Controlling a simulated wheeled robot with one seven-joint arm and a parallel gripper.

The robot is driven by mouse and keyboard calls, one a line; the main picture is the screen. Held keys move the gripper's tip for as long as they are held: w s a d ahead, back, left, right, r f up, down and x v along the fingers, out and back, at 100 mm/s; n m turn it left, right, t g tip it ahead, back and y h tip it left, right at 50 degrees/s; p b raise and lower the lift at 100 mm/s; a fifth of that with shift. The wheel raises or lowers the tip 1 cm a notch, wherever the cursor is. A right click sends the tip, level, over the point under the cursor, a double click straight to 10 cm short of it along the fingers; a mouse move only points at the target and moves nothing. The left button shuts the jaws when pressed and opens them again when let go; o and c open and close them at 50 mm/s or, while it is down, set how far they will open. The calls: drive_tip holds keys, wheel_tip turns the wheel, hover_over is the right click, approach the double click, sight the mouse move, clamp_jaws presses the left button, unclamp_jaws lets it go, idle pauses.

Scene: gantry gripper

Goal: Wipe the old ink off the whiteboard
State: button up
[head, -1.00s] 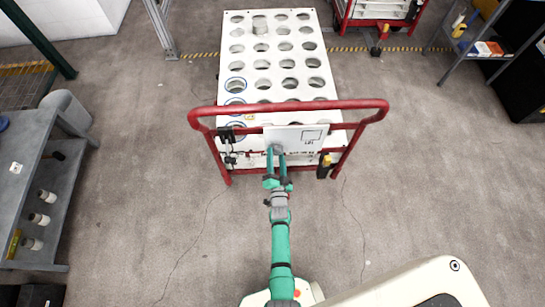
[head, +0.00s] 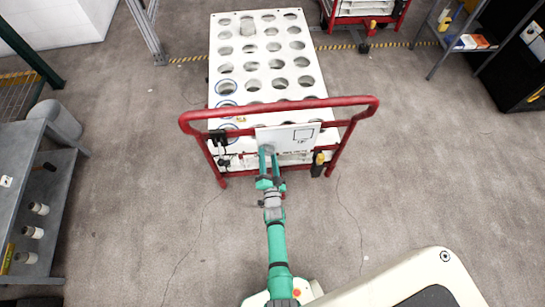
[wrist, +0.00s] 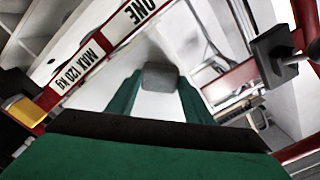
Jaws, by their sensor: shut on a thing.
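The whiteboard (head: 283,140) is a small white panel on the red frame at the near end of a cart. A dark rectangular outline (head: 303,136) shows on its right part; I cannot make out other ink marks. My gripper (head: 267,152) is at the left part of the board. In the wrist view its green fingers (wrist: 160,85) are shut on a grey block-shaped eraser (wrist: 160,76). The eraser's far face is hidden, and I cannot tell whether it touches the board. A pale surface lies behind it.
The red handle rail (head: 280,108) runs just above the board. A black device (head: 217,137) hangs left of it and a yellow-topped black item (head: 318,165) hangs right. The white cart top (head: 240,62) has many round holes. A grey bench (head: 22,170) stands left; the floor between is clear.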

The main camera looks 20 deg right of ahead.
drive_tip(key=shift+w+a+r, duration=0.35)
drive_tip(key=shift+w+a, duration=0.25)
drive_tip(key=shift+a, duration=0.15)
drive_tip(key=shift+c, duration=0.4)
drive_tip(key=v, duration=0.6)
drive_tip(key=shift+s+f, duration=0.2)
drive_tip(key=shift+s, duration=0.05)
drive_tip(key=shift+d, duration=0.15)
drive_tip(key=v, duration=0.3)
